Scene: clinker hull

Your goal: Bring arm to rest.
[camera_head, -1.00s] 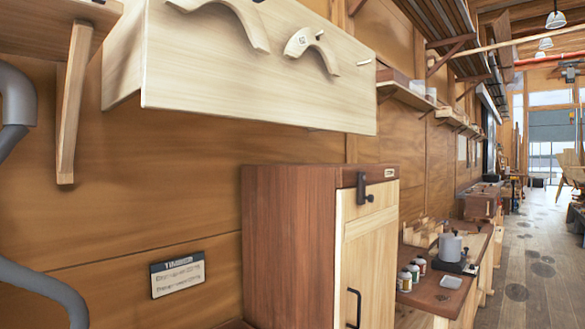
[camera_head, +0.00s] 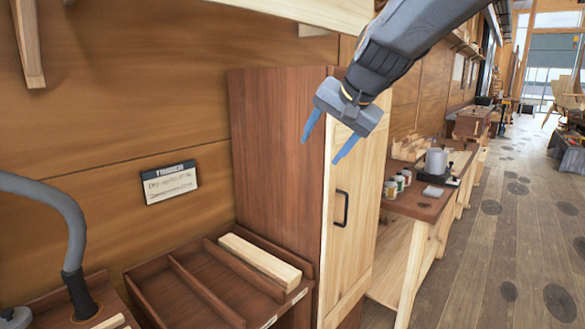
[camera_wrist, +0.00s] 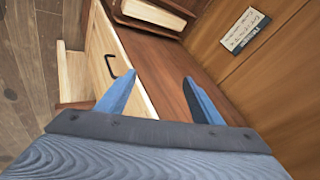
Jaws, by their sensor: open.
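My gripper (camera_head: 325,150) is open and empty, with two blue fingers pointing down and left. In the head view it hangs in front of the upper part of the wooden cabinet (camera_head: 273,170), and my arm comes in from the top right. In the wrist view the two fingers (camera_wrist: 160,98) are spread apart with nothing between them. The cabinet's pale door (camera_wrist: 117,60) and its dark handle lie beyond the fingers in that view. I cannot tell whether the fingertips touch the cabinet.
A divided brown tray (camera_head: 180,280) holding a pale wood block (camera_head: 260,262) sits left of the cabinet. A label sign (camera_head: 169,182) is on the wall. A bench (camera_head: 425,205) with jars and a grey pot stands to the right. Open floor (camera_head: 510,230) lies further right.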

